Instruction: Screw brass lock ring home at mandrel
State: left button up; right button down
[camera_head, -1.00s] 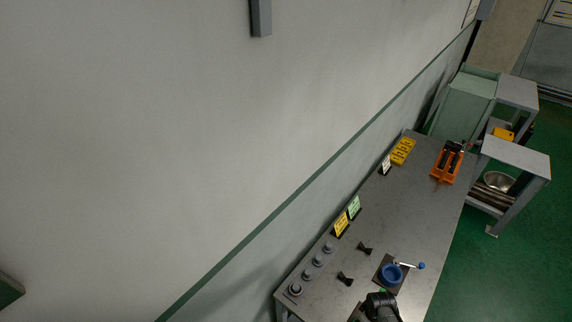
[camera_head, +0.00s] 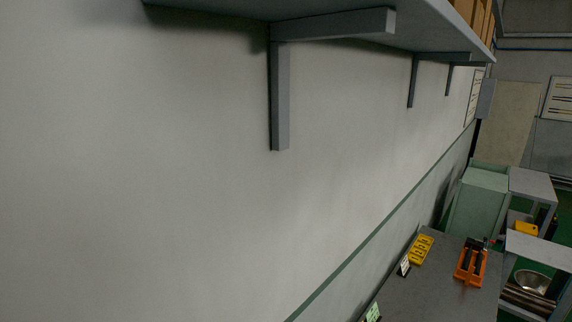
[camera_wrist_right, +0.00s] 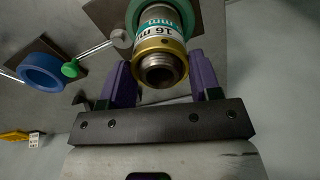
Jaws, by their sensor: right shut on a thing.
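In the right wrist view, the brass lock ring (camera_wrist_right: 150,49) sits around the threaded end of the mandrel (camera_wrist_right: 160,70). A white and teal label reading "16 mm" and a green collar (camera_wrist_right: 184,12) show behind the ring. My right gripper (camera_wrist_right: 161,66) has purple fingers on both sides of the brass ring and is shut on it. How far the ring is threaded on cannot be told. My left gripper is in neither current view. The head view shows neither the ring nor the mandrel.
A blue ring-shaped fixture (camera_wrist_right: 41,72) and a green knob (camera_wrist_right: 70,69) on a rod show in the wrist view. In the head view, an orange fixture (camera_head: 471,263) and a yellow block (camera_head: 421,249) stand on the grey bench (camera_head: 435,295). A shelf (camera_head: 300,8) overhangs the wall.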

jog(key=m, duration=0.3)
jog(key=shift+r+m+p, duration=0.1)
jog(key=shift+m+p, duration=0.2)
jog(key=shift+m, duration=0.1)
jog(key=m, duration=0.4)
jog(key=c, duration=0.6)
grip_release()
jog(key=shift+o, duration=0.2)
jog(key=n, duration=0.4)
jog(key=shift+n, duration=0.3)
jog(key=n, duration=0.5)
jog(key=shift+n+b, duration=0.3)
